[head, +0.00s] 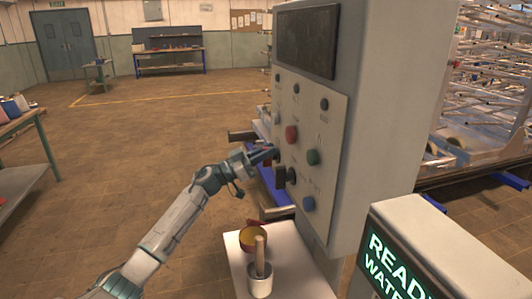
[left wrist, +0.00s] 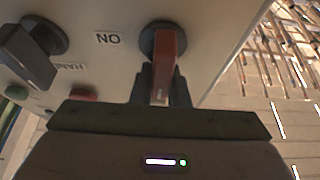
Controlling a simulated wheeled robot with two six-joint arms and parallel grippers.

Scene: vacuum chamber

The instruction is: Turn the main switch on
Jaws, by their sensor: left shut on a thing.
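The main switch (left wrist: 168,55) is a red handle on a dark round base, seen close up in the left wrist view. A label reading ON, upside down in this view, sits beside it on the panel. My left gripper (left wrist: 160,88) is shut on the red handle, with dark fingers on either side of it. In the head view my left gripper (head: 268,154) reaches the left edge of the control panel (head: 327,115) and hides the switch there. My right gripper is not in view.
A black selector switch (left wrist: 30,52) is close by on the panel. The panel also carries a red button (head: 291,134), a green button (head: 312,157) and a blue button (head: 309,204). The floor at left is open.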

